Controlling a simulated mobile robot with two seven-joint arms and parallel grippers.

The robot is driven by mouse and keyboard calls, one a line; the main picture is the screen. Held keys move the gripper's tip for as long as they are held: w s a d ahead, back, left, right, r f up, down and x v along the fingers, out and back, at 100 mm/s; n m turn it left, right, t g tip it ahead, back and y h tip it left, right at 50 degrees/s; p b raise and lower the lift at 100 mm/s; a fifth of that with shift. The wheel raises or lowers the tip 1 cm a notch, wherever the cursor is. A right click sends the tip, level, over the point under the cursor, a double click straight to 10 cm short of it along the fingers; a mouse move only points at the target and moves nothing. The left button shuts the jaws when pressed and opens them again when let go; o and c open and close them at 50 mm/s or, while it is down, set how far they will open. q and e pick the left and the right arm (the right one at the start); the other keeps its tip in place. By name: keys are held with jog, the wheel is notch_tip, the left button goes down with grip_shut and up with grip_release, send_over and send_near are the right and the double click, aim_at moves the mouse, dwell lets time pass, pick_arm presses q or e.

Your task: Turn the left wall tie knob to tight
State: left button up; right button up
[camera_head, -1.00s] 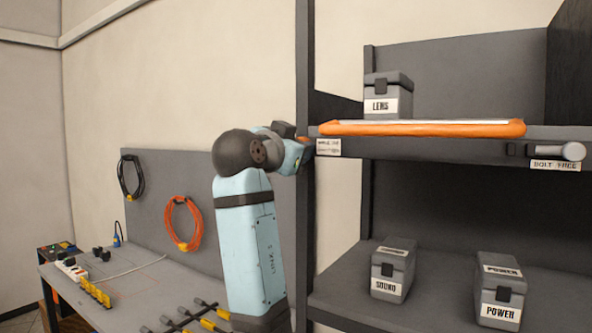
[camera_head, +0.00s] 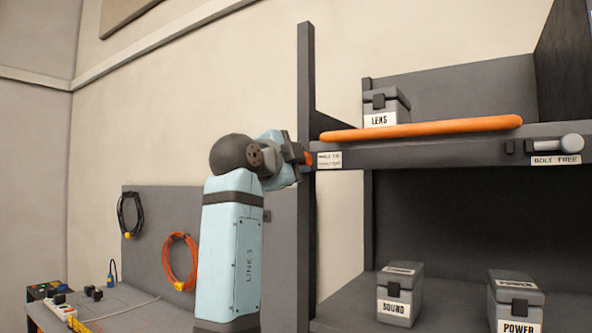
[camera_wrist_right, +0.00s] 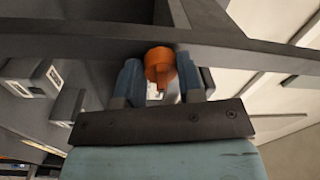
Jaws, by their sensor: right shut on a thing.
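The orange left wall tie knob (camera_wrist_right: 158,62) shows between the two blue fingers of my right gripper (camera_wrist_right: 160,80) in the right wrist view. In the head view only a small orange part of the knob (camera_head: 308,158) shows, at the left end of the upper shelf beside the post. My right gripper (camera_head: 299,162) is shut on the knob there, with its wrist partly hiding both. A white label (camera_head: 329,160) sits just right of the knob; its small text is not clearly readable. My left gripper is not in view.
The upper shelf carries an orange bar (camera_head: 420,129) and a LENS case (camera_head: 386,106). A bolt handle (camera_head: 567,143) above a BOLT FREE label is at the right. SOUND (camera_head: 400,293) and POWER (camera_head: 515,300) cases stand below. A bench with a pegboard (camera_head: 150,220) is at the left.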

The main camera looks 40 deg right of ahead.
jog(key=shift+m, duration=0.6)
jog(key=shift+b, duration=0.3)
jog(key=o, duration=0.9)
jog(key=b+v, duration=0.2)
jog(key=v, duration=1.1)
jog(key=shift+s+a, duration=0.15)
jog(key=shift+a, duration=0.2)
